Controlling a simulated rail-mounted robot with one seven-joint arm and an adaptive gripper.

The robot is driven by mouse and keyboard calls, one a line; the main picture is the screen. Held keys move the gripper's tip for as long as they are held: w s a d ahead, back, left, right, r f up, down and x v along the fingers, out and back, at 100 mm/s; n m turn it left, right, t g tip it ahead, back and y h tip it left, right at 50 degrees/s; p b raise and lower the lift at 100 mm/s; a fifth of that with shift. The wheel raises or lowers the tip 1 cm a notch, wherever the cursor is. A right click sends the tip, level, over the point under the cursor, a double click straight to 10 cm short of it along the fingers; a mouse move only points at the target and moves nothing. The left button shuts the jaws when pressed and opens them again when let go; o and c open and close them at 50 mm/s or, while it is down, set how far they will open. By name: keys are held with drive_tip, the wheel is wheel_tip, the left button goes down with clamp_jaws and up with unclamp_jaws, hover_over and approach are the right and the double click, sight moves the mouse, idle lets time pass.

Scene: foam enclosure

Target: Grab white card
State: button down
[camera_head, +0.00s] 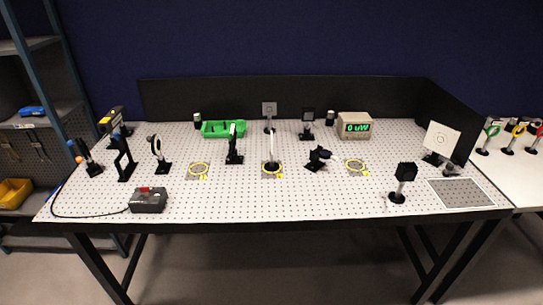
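A white card (441,138) with a faint ring mark at its centre stands tilted on a dark mount at the right end of the perforated table. It is in front of the black side panel.
The white perforated table (300,208) has open room along its front middle. A black block on a post (404,173) and a grey mat (461,193) are near the card. A green tray (224,129), a power meter (354,125), a dark box (148,200) and several optic mounts stand elsewhere.

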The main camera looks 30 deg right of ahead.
idle(0.4)
unclamp_jaws()
